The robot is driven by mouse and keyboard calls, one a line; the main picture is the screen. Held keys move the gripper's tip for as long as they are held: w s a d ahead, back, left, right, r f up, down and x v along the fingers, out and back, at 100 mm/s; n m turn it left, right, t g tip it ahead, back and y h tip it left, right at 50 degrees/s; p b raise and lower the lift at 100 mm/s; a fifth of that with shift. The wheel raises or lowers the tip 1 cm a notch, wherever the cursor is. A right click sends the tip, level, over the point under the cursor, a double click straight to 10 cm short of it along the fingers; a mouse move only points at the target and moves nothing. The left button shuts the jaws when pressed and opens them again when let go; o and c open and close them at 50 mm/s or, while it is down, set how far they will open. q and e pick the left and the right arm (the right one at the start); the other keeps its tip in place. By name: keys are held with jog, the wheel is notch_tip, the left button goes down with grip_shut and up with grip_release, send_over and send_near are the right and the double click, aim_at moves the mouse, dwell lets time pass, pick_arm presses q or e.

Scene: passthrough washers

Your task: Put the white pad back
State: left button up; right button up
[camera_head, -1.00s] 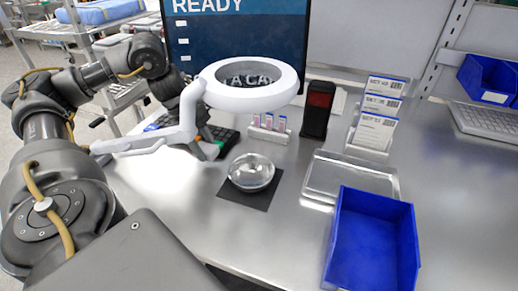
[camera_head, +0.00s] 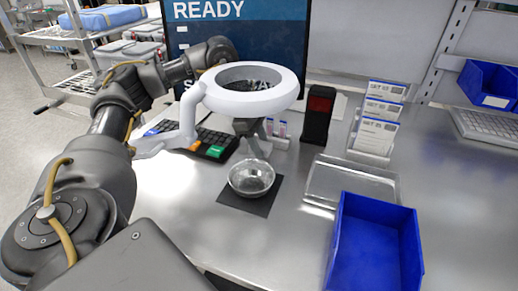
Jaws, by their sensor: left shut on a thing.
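My left gripper (camera_head: 256,146) points down at the back rim of a shiny round dish (camera_head: 251,178), partly behind the white ring of a magnifier lamp (camera_head: 250,103). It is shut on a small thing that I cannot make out. I cannot tell whether the fingers touch the dish. The dish sits on a dark square mat (camera_head: 232,200). I cannot pick out the white pad for certain. My right gripper is not in view.
A blue bin (camera_head: 375,245) and a clear shallow tray (camera_head: 352,183) are to the right.

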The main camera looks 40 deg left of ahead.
pick_arm(q)
notch_tip(320, 180, down, 2)
jog(key=shift+f, duration=0.25)
jog(key=o, duration=0.9)
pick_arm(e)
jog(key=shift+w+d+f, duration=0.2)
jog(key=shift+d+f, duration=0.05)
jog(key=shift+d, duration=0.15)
